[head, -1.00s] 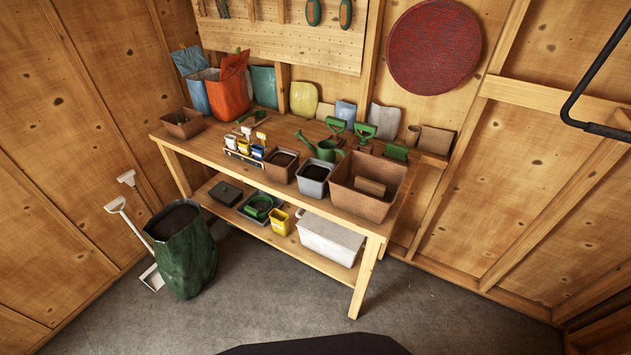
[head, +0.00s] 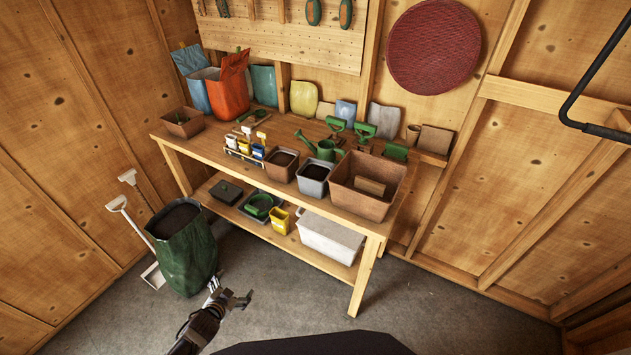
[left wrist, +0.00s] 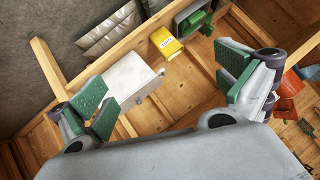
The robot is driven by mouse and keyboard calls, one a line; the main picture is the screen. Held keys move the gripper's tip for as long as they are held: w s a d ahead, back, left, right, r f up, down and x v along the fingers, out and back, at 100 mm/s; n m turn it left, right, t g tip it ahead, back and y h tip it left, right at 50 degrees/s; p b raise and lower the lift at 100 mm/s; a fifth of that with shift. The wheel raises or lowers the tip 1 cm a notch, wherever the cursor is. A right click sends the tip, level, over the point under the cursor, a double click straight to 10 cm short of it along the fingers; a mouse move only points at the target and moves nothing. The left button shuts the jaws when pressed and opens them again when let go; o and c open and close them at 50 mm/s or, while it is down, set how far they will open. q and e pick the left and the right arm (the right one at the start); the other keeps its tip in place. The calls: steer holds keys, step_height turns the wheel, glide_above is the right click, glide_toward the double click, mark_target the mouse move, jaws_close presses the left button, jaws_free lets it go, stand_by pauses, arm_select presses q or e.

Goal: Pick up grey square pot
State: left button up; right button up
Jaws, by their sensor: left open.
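The grey square pot (head: 313,178), filled with dark soil, stands upright on the bench top near the front edge. It is between a brown square pot (head: 281,164) and a large brown box (head: 367,187). My left gripper (head: 232,298) is low in front of the bench, over the floor, well apart from the pot. In the left wrist view its green-padded fingers (left wrist: 170,88) are spread wide with nothing between them. I cannot make out the grey pot in that view. My right gripper is not in view.
The wooden bench (head: 160,140) has a lower shelf with a white bin (head: 330,240) and a yellow pot (head: 279,221). A green soil sack (head: 185,250) stands on the floor at left. A green watering can (head: 325,150) is behind the pot. The floor in front is clear.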

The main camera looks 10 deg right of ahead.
arm_select(q)
steer(key=d+r+t+h, duration=0.1)
steer(key=d+r, duration=0.4)
steer(key=r, duration=0.6)
steer(key=w+d+r+t+h, duration=0.1)
steer(key=d+r+t+h, duration=0.1)
steer(key=d+r, duration=0.4)
steer(key=w+d+r+n+t+h, duration=0.1)
steer(key=d+r+h, duration=0.2)
steer(key=r, duration=1.2)
steer(key=d, duration=0.2)
steer(key=shift+w+d+r+t+h, duration=0.15)
steer(key=shift+d+r+t+h, duration=0.15)
steer(key=shift+d+t, duration=0.1)
steer(key=shift+n, duration=0.5)
steer(key=shift+r, duration=0.1)
